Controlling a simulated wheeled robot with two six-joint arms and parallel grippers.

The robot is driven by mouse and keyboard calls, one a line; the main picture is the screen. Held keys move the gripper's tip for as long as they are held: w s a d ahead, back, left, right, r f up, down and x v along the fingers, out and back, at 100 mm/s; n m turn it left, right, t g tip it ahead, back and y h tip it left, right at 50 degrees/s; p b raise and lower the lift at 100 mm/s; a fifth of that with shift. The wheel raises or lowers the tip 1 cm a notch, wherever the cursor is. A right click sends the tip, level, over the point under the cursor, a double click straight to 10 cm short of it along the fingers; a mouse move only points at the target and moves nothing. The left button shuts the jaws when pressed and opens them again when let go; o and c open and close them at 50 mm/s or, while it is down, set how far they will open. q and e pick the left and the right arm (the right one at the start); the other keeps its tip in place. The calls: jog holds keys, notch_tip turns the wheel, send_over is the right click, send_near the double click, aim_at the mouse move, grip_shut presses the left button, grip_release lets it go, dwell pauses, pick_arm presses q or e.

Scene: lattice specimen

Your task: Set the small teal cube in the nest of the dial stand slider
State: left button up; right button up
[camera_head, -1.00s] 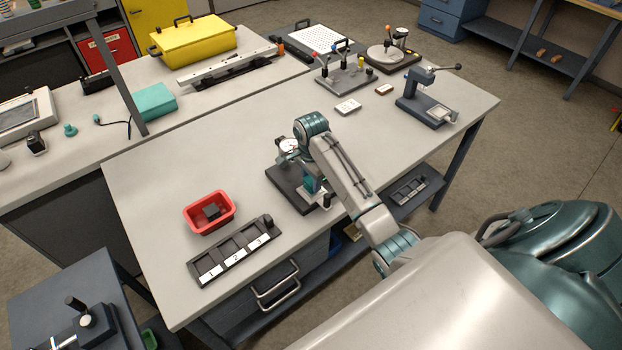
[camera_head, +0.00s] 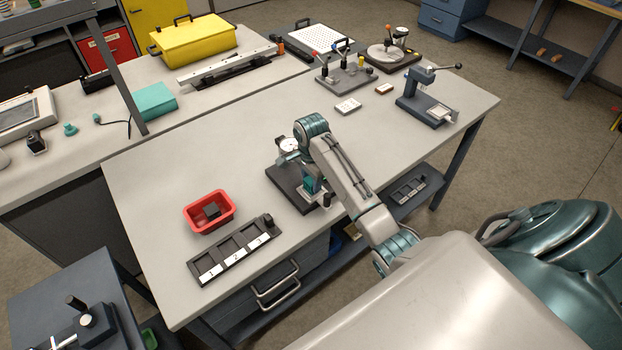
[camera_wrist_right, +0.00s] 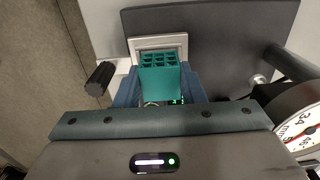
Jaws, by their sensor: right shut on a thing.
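The small teal cube (camera_wrist_right: 160,80) has a lattice of openings and shows between my right gripper's fingers in the right wrist view. My right gripper (camera_wrist_right: 160,92) is shut on it. The light grey square frame of the slider nest (camera_wrist_right: 143,43) shows at the cube's far side; I cannot tell whether the cube rests in it. The dial stand (camera_head: 290,188) has a dark base and a white dial (camera_head: 289,146), and the dial also shows in the right wrist view (camera_wrist_right: 303,126). In the head view my right arm partly hides the stand. My left gripper is not in view.
A red bin (camera_head: 209,223) with a dark block inside and a numbered tray (camera_head: 231,250) stand left of the dial stand. A dark knob (camera_wrist_right: 100,78) is left of the cube in the wrist view. A lever press (camera_head: 424,104) stands at the right. The table middle is clear.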

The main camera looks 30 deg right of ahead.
aim_at(311, 180)
jog(key=shift+f, duration=0.35)
dwell(0.4)
jog(key=o, duration=1.5)
jog(key=shift+c, duration=0.2)
jog(key=shift+r, duration=2.5)
jog(key=shift+r, duration=0.1)
